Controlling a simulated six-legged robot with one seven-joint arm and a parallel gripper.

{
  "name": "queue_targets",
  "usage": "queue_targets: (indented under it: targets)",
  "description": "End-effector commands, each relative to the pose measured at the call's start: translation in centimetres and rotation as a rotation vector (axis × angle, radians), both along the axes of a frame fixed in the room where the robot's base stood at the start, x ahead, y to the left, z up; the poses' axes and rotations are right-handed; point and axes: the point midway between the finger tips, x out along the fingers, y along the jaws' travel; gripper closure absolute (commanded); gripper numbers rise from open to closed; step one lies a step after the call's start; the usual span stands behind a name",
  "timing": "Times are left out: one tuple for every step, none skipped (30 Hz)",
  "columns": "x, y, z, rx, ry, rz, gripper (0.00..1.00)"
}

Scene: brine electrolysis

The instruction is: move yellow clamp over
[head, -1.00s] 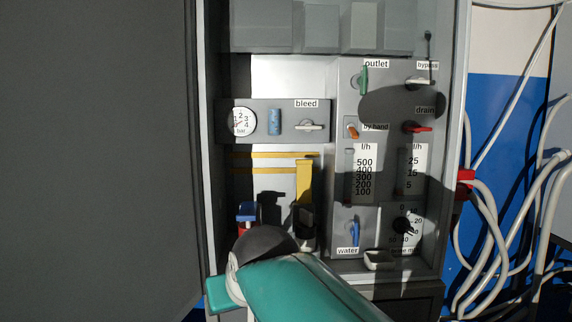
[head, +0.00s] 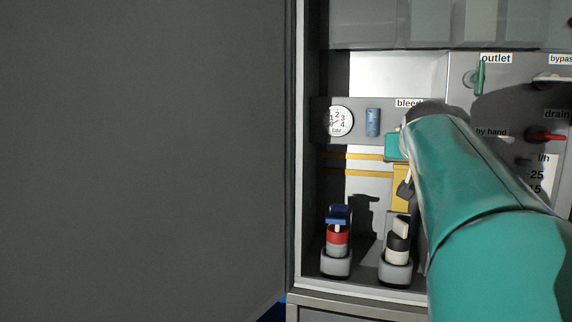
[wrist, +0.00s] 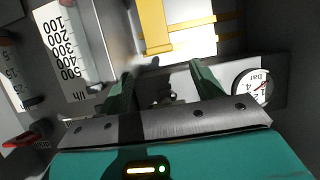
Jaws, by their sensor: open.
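A yellow upright piece, which looks like the yellow clamp (head: 401,178), stands against the cabinet's pale back panel, partly hidden by my arm in the head view. In the wrist view the yellow clamp (wrist: 154,25) is beyond my fingers, with thin yellow bands running to its right. My gripper (wrist: 162,80) is open, its two green fingers apart with nothing held between them. The clamp is apart from the fingers. In the head view my arm reaches in front of the panel and hides most of the gripper.
A blue-and-red capped bottle (head: 337,236) and a black-and-white one (head: 398,243) stand in grey holders below. A pressure gauge (head: 340,121) and blue part (head: 373,122) are at the left of the panel. The red drain handle (head: 546,136) sticks out at right. A grey door (head: 150,150) fills the left.

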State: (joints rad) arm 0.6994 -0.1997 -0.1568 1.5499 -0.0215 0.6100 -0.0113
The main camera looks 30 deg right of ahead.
Motion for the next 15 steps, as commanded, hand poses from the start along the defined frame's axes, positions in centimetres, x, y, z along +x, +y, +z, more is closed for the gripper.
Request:
queue_targets:
  targets:
    - [0.5, -0.7, -0.5, 0.002, 0.002, -0.002, 0.35]
    - [0.9, -1.1, -0.7, 0.002, 0.002, -0.002, 0.35]
    - [1.4, -1.7, -1.0, 0.002, 0.002, -0.002, 0.35]
    - [1.7, -2.1, -1.3, 0.003, 0.003, -0.002, 0.35]
    - [2.1, -2.5, -1.5, 0.003, 0.003, -0.002, 0.35]
    - [2.6, -3.1, -1.8, 0.003, 0.002, -0.001, 0.35]
    - [3.0, -3.5, -2.0, 0.002, 0.002, -0.001, 0.35]
    - [3.4, -3.9, -2.3, 0.003, 0.003, -0.002, 0.35]
    - [3.9, -4.5, -2.6, 0.003, 0.003, -0.002, 0.35]
    - [4.2, -4.9, -2.8, 0.003, 0.002, -0.001, 0.35]
    - [4.6, -5.3, -3.0, 0.003, 0.002, -0.001, 0.35]
    - [5.1, -5.8, -3.3, 0.003, 0.002, -0.001, 0.35]
    - [5.5, -6.2, -3.5, 0.002, 0.001, 0.000, 0.35]
    - [5.8, -6.5, -3.7, 0.002, 0.003, 0.000, 0.35]
    - [6.2, -6.9, -3.9, 0.002, 0.002, 0.001, 0.35]
